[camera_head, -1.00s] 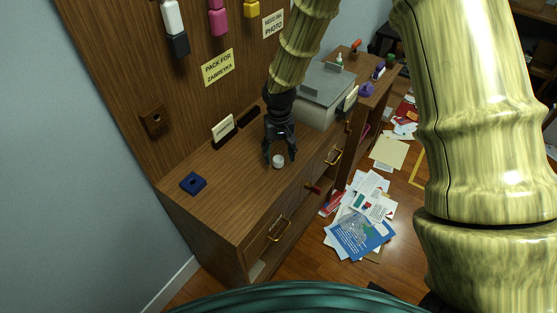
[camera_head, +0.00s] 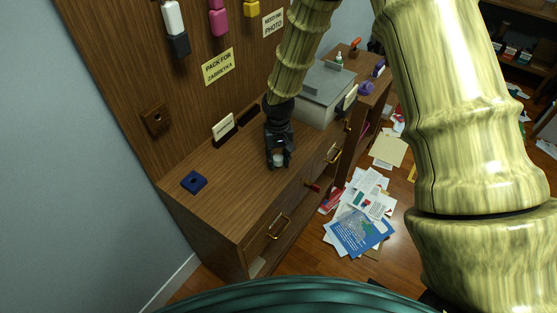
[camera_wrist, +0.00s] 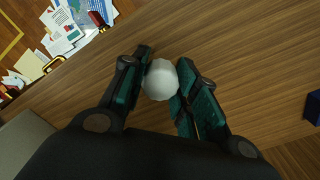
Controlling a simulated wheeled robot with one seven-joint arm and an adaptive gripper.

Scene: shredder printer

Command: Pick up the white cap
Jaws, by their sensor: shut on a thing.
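The white cap (camera_head: 279,159) is a small, round, pale piece at the wooden cabinet top (camera_head: 232,196). My gripper (camera_head: 279,163) reaches down over it in the head view, with its fingers closed around the cap's sides. In the wrist view the white cap (camera_wrist: 160,80) sits between the two dark teal fingers of my gripper (camera_wrist: 163,84), touched on both sides. I cannot tell whether the cap is clear of the surface. Its underside is hidden.
A blue block with a hole (camera_head: 194,182) lies to the left on the cabinet top. A grey printer-like machine (camera_head: 320,95) stands behind to the right. A small sign (camera_head: 223,126) stands near the back panel. Papers (camera_head: 358,228) litter the floor to the right.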

